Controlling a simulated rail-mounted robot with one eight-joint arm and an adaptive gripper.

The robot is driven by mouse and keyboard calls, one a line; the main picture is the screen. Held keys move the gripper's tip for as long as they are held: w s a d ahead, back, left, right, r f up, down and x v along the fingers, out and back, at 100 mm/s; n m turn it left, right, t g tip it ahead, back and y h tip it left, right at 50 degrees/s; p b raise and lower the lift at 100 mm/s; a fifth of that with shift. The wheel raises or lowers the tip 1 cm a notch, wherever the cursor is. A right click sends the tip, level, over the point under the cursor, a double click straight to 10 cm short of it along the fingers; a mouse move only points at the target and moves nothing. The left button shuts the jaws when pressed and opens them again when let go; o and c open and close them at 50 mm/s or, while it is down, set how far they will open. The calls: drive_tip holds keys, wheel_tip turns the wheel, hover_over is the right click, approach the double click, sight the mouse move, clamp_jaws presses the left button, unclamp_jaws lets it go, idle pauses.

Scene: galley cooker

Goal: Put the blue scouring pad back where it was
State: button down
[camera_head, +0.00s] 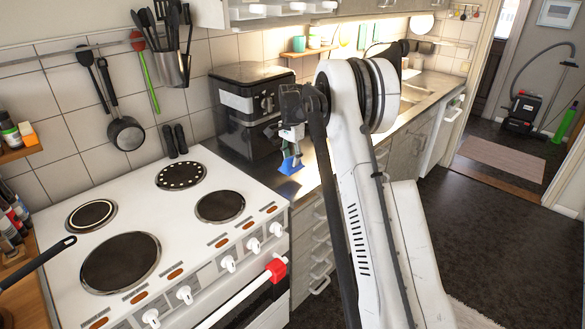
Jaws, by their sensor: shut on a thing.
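The blue scouring pad (291,166) shows below my gripper (288,151), over the metal worktop just right of the cooker. My gripper points down and is shut on the pad. The pad hangs tilted, and its upper part is hidden by the fingers. I cannot tell whether its lower edge touches the worktop.
The white cooker (215,245) with several dark hotplates stands at the left. A black air fryer (250,95) is behind my gripper. A red thing (276,270) is on the oven's front rail. The sink (412,93) lies farther along the worktop, partly behind my arm.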

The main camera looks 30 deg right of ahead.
sight(292, 168)
drive_tip(key=shift+d+f, duration=0.2)
drive_tip(key=shift+f, duration=1.95)
drive_tip(key=shift+f, duration=0.2)
drive_tip(key=c, duration=1.5)
unclamp_jaws()
drive_tip(key=shift+r, duration=0.2)
